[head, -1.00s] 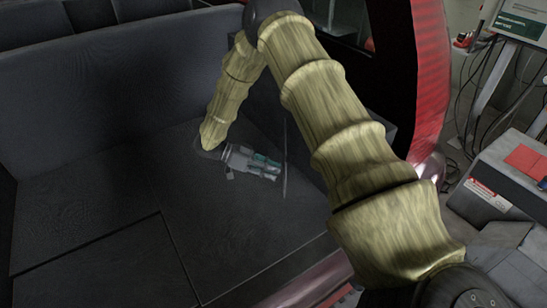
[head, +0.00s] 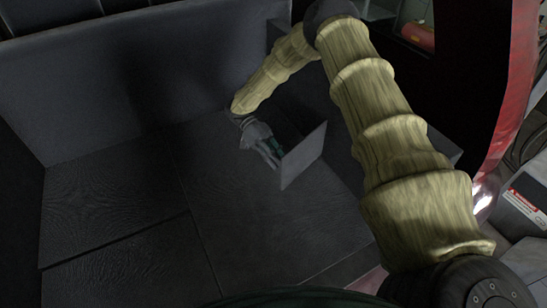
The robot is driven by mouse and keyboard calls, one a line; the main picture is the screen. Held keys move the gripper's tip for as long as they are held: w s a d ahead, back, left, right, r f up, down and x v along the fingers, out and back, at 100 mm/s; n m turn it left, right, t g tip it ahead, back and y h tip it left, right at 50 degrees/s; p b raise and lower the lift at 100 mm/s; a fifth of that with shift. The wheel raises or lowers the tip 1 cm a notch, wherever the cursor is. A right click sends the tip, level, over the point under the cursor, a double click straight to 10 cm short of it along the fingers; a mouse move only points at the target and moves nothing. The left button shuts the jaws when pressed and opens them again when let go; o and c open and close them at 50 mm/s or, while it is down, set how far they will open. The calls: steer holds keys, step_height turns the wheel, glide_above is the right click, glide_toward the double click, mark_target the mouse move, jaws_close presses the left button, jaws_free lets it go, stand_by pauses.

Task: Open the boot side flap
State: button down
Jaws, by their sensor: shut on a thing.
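The boot side flap (head: 304,156) is a thin dark grey panel at the right side of the boot in the head view. It stands out from the side wall at an angle, with its broad face toward me. My gripper (head: 276,152) is at the flap's left edge, low over the boot floor, and is shut on the flap. The flap partly hides the fingertips, so the exact contact is hard to see. My arm in its yellowish ribbed cover reaches in from the lower right.
The boot floor (head: 240,225) is dark, flat and clear to the left. The seat back (head: 90,90) rises behind. The red car body edge (head: 510,110) stands at the right, with a grey box and warning label (head: 523,203) beyond it.

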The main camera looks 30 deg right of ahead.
steer(key=shift+w, duration=0.2)
stand_by(0.4)
steer(key=c, duration=1.3)
jaws_free()
steer(key=shift+c, duration=0.2)
steer(key=shift+w, duration=0.1)
steer(key=v, duration=1.1)
steer(key=shift+w, duration=0.4)
steer(key=shift+r, duration=0.1)
